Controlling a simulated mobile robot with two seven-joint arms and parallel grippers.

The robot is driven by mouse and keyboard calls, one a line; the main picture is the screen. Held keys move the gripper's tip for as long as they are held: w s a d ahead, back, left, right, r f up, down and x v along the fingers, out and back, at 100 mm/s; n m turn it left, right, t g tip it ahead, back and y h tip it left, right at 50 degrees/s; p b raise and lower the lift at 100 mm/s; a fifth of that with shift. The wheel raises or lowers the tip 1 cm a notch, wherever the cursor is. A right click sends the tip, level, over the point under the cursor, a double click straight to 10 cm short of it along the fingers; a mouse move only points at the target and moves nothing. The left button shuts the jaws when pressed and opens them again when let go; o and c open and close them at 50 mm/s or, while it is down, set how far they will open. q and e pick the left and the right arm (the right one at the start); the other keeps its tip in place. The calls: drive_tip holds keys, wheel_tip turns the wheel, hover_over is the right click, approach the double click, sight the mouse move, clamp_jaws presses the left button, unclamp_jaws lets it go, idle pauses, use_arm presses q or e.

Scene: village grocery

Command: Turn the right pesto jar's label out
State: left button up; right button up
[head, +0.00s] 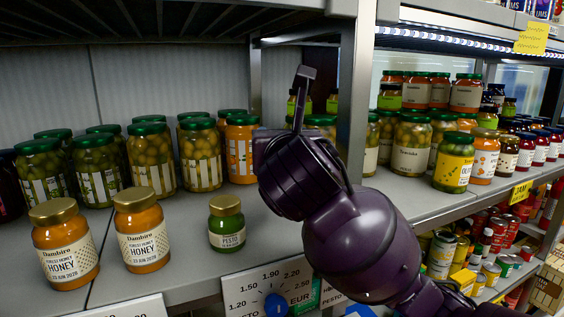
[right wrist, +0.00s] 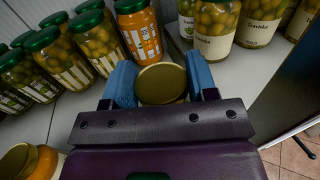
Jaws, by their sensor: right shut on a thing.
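One small pesto jar (head: 227,222) with a gold-green lid and green contents stands upright near the shelf front in the head view, its white PESTO label facing out. My right arm covers the space to its right. In the right wrist view, my right gripper (right wrist: 161,80) has its two blue fingers shut on either side of a jar with a round gold lid (right wrist: 162,84), which I take as the right pesto jar. Only its lid shows; its label is hidden. In the head view my arm hides this jar. My left gripper is not in view.
Two honey jars (head: 64,243) stand at the left front. Rows of green-lidded jars (head: 151,157) stand behind, with an orange-content jar (right wrist: 138,35) near my gripper. A shelf post (head: 353,105) stands to the right. Price tags (head: 268,285) hang at the front edge.

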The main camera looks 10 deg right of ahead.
wheel_tip(320, 180, down, 7)
drive_tip(key=shift+f, duration=0.65)
drive_tip(key=shift+n+g+y, duration=0.15)
drive_tip(key=shift+n+y, duration=0.85)
drive_tip(key=shift+y, duration=0.55)
drive_tip(key=shift+n+g+y, duration=0.15)
drive_tip(key=shift+n+y, duration=0.85)
drive_tip(key=shift+y, duration=0.55)
drive_tip(key=shift+f, duration=0.2)
drive_tip(key=o, duration=1.3)
drive_tip(key=shift+f, duration=0.1)
